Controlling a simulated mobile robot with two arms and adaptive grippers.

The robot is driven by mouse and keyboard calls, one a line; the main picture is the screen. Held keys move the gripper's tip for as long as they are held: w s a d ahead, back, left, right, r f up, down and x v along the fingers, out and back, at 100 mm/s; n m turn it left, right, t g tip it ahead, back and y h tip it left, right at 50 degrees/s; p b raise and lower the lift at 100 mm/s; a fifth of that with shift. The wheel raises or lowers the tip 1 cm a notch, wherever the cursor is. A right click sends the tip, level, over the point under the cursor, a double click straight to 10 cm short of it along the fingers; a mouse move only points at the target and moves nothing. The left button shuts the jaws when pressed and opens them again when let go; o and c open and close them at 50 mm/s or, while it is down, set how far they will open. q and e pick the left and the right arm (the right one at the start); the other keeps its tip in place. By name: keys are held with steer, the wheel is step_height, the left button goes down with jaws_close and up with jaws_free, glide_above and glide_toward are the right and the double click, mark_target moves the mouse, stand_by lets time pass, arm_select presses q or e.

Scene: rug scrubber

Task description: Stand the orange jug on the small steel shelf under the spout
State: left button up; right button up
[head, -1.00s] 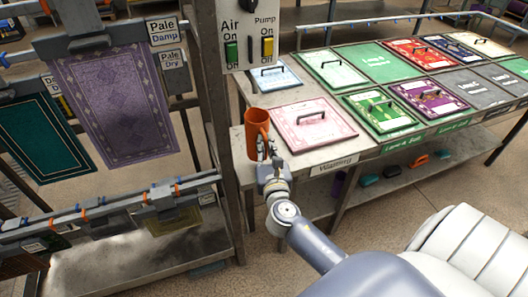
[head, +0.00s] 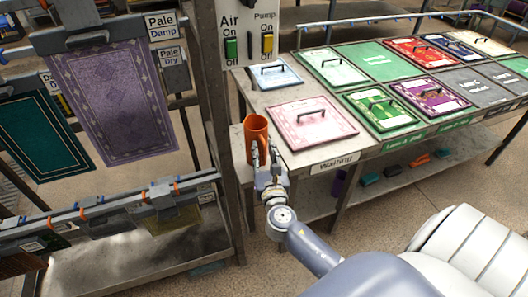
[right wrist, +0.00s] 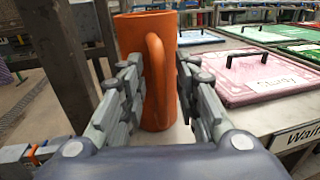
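The orange jug (head: 255,135) stands upright at the left end of the long table, beside the post under the switch box. Its base appears to rest on the small pale steel shelf (head: 238,160). In the right wrist view the jug (right wrist: 133,55) has its handle turned towards me. My right gripper (head: 265,160) is at the handle, low on its near side. In the right wrist view its fingers (right wrist: 160,85) are spread apart, one on each side of the handle, with gaps. I cannot make out the spout. My left gripper is not in view.
The switch box (head: 248,35) with green and yellow switches hangs above the jug. A pink handled panel (head: 313,122) lies close on its right, with several more panels beyond. Rugs (head: 115,100) hang on a rack at left. The post (head: 215,110) stands close on the jug's left.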

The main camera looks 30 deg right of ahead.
steer(key=shift+r, duration=0.25)
steer(key=b+v, duration=0.2)
steer(key=v, duration=1)
step_height(320, 180, down, 22)
steer(key=s+a+m+g+y, duration=0.2)
steer(key=m+g+y, duration=0.1)
steer(key=m+g, duration=0.2)
steer(key=s+a+f+m+g+y, duration=0.1)
steer(key=s+f+m+g, duration=0.2)
steer(key=s+f+m, duration=0.5)
steer(key=s+a+f+m+g+y, duration=0.15)
steer(key=s+f, duration=0.25)
steer(key=f, duration=0.8)
steer(key=s+f+m+g, duration=0.2)
steer(key=s+f+m, duration=0.2)
steer(key=s, duration=0.3)
steer(key=s+f+m+g+y, duration=0.1)
steer(key=s+f+m+g, duration=0.1)
steer(key=s+f+m, duration=0.2)
steer(key=s+a+f+m+g+y, duration=0.1)
steer(key=s+f+m, duration=0.4)
steer(key=s, duration=0.6)
steer(key=shift+m+g, duration=0.45)
steer(key=shift+m, duration=0.1)
